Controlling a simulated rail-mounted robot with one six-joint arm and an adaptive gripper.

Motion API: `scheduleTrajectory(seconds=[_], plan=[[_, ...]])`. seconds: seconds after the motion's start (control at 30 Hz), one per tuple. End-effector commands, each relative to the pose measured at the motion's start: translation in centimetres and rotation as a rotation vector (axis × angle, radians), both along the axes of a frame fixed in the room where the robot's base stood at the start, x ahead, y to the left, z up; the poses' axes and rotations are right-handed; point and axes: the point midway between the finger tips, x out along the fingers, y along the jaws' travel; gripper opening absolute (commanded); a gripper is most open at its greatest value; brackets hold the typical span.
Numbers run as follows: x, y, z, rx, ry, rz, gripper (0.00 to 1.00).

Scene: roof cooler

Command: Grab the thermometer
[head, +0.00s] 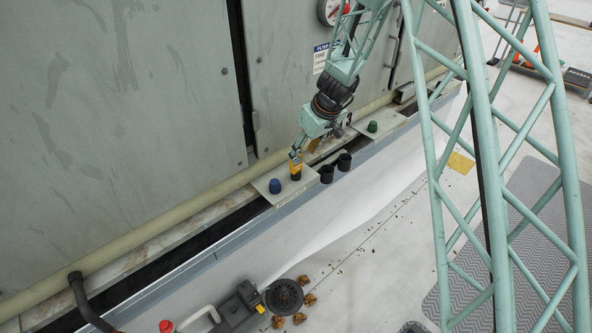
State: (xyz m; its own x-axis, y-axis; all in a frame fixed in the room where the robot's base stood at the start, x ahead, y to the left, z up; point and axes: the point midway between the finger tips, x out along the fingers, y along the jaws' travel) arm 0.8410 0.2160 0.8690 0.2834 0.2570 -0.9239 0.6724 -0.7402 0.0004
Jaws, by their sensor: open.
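My gripper (297,153) is open and points down over a grey ledge plate beside the large cabinet. A small upright yellow-and-black object (296,171), which looks like the thermometer, stands on the plate right at the fingertips. It is too small in the head view to read any display. The fingers hide part of its top, and I cannot tell whether they touch it.
A blue knob (275,186) stands left of the gripper, with two black cups (335,168) to the right and a green knob (372,126) beyond. The cabinet wall (130,110) rises close behind. A black device (240,305) lies below.

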Motion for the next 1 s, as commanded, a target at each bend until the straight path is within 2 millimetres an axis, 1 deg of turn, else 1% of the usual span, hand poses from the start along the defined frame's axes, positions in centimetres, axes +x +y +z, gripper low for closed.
scheduleTrajectory(seconds=[0.03, 0.2, 0.4, 0.87, 1.0], plan=[[0.2, 0.2, -0.7, 0.000, 0.002, -0.001, 0.43], [0.7, 0.7, -2.5, 0.000, 0.002, -0.001, 0.43], [1.1, 1.1, -3.7, 0.001, 0.001, 0.000, 0.43], [1.2, 1.2, -3.9, 0.000, 0.000, 0.000, 0.43], [1.3, 1.4, -4.4, 0.000, 0.001, 0.000, 0.43]])
